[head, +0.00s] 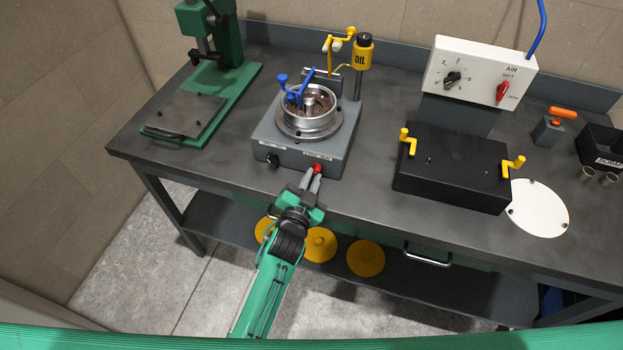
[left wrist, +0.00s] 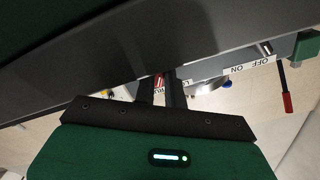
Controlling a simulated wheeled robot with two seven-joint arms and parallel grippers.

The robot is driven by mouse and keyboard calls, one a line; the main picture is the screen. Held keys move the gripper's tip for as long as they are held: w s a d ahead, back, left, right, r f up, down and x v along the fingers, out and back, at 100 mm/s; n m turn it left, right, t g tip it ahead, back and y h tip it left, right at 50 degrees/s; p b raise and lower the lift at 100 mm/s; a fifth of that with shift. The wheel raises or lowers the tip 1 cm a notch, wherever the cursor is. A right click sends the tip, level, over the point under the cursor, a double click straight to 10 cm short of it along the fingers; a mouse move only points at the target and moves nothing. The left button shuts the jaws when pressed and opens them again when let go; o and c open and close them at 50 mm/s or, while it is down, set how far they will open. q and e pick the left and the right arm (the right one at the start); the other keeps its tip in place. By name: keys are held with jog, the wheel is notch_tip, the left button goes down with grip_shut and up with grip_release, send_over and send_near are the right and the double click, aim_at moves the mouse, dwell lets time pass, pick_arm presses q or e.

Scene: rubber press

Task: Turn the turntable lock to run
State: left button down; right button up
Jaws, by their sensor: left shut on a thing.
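The turntable (head: 296,148) is a grey box with a round metal bowl (head: 309,125) on top. Its red lock (head: 317,168) is on the front face at the right, below a small white label (head: 318,155) too small to read. My left gripper (head: 312,180) is shut on the red lock from the front. In the left wrist view, the fingers (left wrist: 162,88) close around a red piece (left wrist: 160,82), with a partly hidden label beside it. Which way the lock points cannot be told. My right gripper is not in view.
A black knob (head: 271,159) sits left of the lock. A green press (head: 205,100) stands at left, a yellow oil post (head: 361,52) behind, and a black box (head: 452,168) with yellow handles at right. Yellow discs (head: 366,258) lie on the lower shelf.

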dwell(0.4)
pick_arm(q)
jog(key=c, duration=1.5)
grip_release()
jog(key=shift+o, duration=0.2)
jog(key=shift+s, duration=0.1)
jog(key=shift+s+a+f, duration=0.1)
jog(key=shift+s, duration=0.15)
jog(key=b+v, duration=0.3)
jog(key=v, duration=1)
